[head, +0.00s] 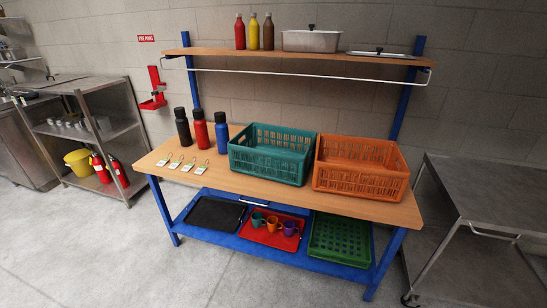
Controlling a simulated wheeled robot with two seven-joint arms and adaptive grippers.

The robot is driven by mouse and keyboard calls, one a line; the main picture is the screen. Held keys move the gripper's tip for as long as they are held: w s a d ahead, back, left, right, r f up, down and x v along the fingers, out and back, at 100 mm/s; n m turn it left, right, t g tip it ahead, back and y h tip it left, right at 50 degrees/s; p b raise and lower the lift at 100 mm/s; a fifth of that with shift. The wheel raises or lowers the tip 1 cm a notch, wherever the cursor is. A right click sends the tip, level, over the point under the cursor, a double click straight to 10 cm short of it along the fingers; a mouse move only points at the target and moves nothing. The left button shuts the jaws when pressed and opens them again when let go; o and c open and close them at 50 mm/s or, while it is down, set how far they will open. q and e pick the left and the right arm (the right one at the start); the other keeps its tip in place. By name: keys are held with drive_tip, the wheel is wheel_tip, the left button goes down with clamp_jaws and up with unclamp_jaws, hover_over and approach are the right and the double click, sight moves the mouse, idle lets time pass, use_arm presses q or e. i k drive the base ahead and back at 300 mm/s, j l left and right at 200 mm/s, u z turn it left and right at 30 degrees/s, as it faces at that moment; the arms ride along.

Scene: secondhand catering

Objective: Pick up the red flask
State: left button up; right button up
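The red flask (201,130) stands upright on the wooden tabletop of the workbench, toward its back left. It has a black cap. A black flask (183,128) stands close on its left and a blue flask (221,134) close on its right. Neither of my grippers shows in the head view.
The wooden workbench (297,200) also bears a teal crate (271,154), an orange crate (358,168) and several small tags (188,167) in front of the flasks. An upper shelf (210,51) holds bottles and metal pans. A steel cart (490,200) stands at right. Floor in front is clear.

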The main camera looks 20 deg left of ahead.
sight(201, 125)
drive_tip(key=u, duration=1.4)
